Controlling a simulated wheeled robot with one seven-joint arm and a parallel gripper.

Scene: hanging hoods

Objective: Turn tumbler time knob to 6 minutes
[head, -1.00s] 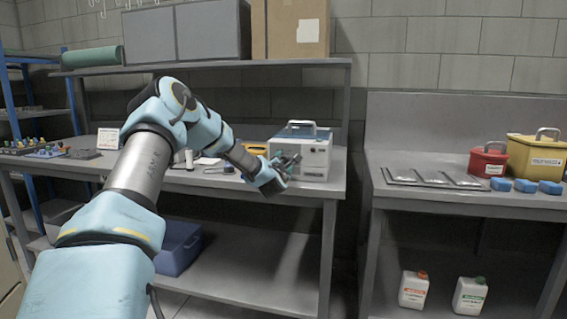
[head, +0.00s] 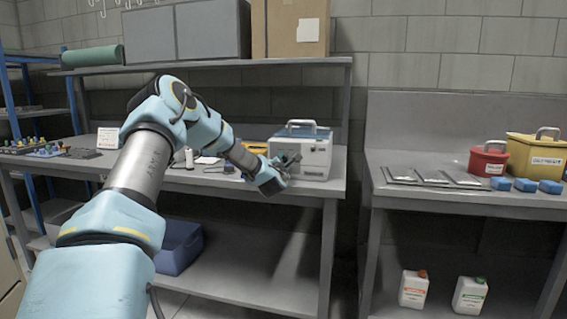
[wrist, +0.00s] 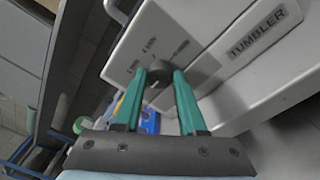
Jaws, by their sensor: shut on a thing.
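The tumbler (head: 315,152) is a white box with a blue-grey top and a carry handle, standing on the left workbench. In the wrist view its front panel (wrist: 205,28) carries a "TUMBLER" label (wrist: 265,30). The dark time knob (wrist: 157,97) sits between the green fingers of my gripper (wrist: 158,80), which are closed on it. In the head view my gripper (head: 288,166) is at the left part of the tumbler's front. The knob is hidden there, and its exact setting cannot be read; the panel marks are too small.
The workbench (head: 330,187) has small items left of the tumbler, including a yellow object (head: 255,148). A shelf (head: 210,66) with boxes runs above. A blue bin (head: 178,250) is below. A second bench (head: 450,200) on the right holds red and yellow containers.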

